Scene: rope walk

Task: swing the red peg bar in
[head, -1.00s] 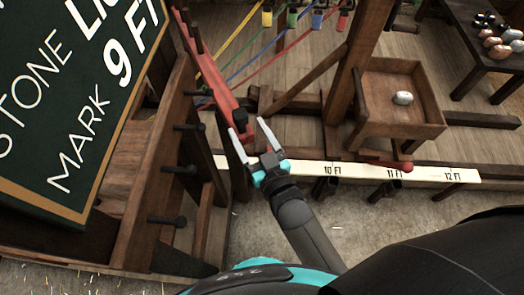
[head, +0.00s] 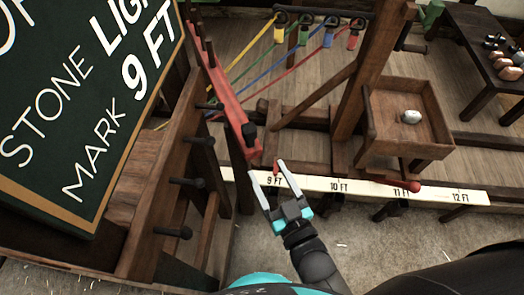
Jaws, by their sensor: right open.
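The red peg bar (head: 226,104) slants from the upper left to the middle of the head view. Dark pegs stand on it, and a black knob (head: 249,134) stands near its near end. My right gripper (head: 268,168) is open with nothing held, its two pale fingers pointing up just below the bar's near end. The left fingertip shows close to that end; I cannot tell whether they touch. My left gripper is not in view.
A large green sign (head: 90,90) and a wooden frame with dark pegs (head: 188,183) fill the left. A white measuring board (head: 360,189) runs behind the gripper. A wooden tray (head: 385,115) holds a grey stone (head: 411,117). Coloured ropes (head: 290,65) run to the bar.

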